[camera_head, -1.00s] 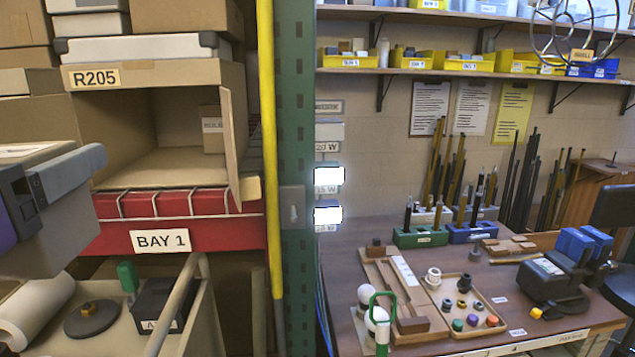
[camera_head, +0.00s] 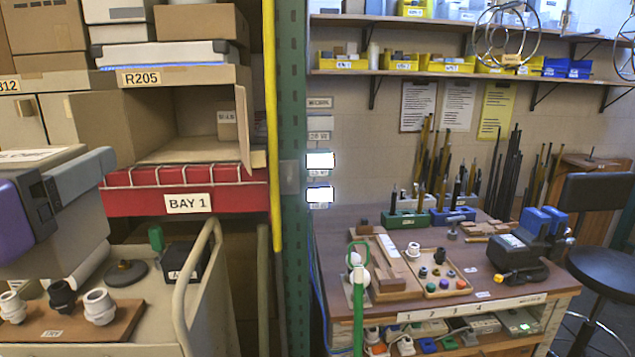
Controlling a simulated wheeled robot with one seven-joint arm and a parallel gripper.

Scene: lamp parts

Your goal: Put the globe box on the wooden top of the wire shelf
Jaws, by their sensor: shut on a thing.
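My gripper (camera_head: 72,190) is at the left edge, grey with a purple part. It is shut on a large cardboard box (camera_head: 72,238) with a white label on top. I take this box to be the globe box; its label is not readable and the left edge of the frame cuts it off. The far finger is hidden. The box is held up in front of a beige cart. I cannot make out a wire shelf with a wooden top for certain in this view.
A rack with a red beam (camera_head: 230,200) marked BAY 1 holds an open carton (camera_head: 190,125). A green post (camera_head: 291,240) and yellow pole (camera_head: 270,120) stand beside it. The cart rail (camera_head: 190,275) is close below. A workbench (camera_head: 345,225) and black stool (camera_head: 600,235) are at right.

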